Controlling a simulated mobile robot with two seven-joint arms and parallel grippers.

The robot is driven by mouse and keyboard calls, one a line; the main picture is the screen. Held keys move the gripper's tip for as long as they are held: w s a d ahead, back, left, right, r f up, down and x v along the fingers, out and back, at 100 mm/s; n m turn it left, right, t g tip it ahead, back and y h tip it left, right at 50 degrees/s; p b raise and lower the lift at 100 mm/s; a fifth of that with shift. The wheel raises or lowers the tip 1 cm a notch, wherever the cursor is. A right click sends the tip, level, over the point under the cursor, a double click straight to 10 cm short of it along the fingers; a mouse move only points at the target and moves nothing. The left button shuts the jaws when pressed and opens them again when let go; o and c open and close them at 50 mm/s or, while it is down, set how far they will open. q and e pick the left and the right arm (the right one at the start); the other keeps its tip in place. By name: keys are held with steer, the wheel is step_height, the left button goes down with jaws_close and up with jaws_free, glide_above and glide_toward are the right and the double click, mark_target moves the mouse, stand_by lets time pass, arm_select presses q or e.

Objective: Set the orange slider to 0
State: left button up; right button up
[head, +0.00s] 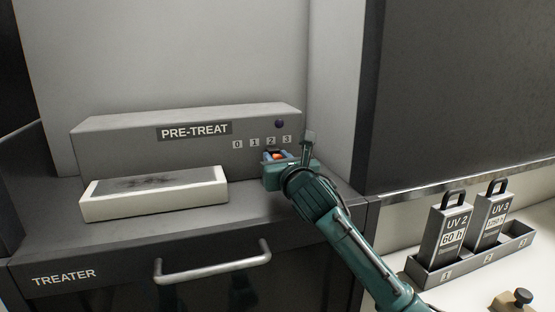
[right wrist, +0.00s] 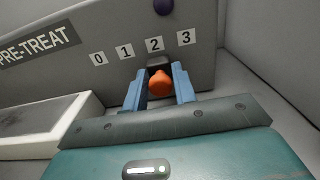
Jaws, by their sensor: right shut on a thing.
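The orange slider (right wrist: 160,83) is a small knob on the front of the grey PRE-TREAT box (head: 110,146), below a row of number labels 0, 1, 2, 3. In the right wrist view it sits below the label 2 (right wrist: 155,44). The label 0 (right wrist: 99,58) is to its left. My right gripper (right wrist: 159,84) is shut on the slider, with a blue finger on each side of it. In the head view the right gripper (head: 276,155) is at the box front, and the slider (head: 279,155) shows between its fingers. My left gripper is not in view.
A pale tray with a dark-stained top (head: 100,208) stands left of the gripper. A dark purple button (head: 279,124) is above the labels. The TREATER handle (head: 212,263) is below. UV 2 (head: 453,232) and UV 3 (head: 492,222) cartridges stand in a rack at right.

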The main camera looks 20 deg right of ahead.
mark_target(236, 156)
jaws_close()
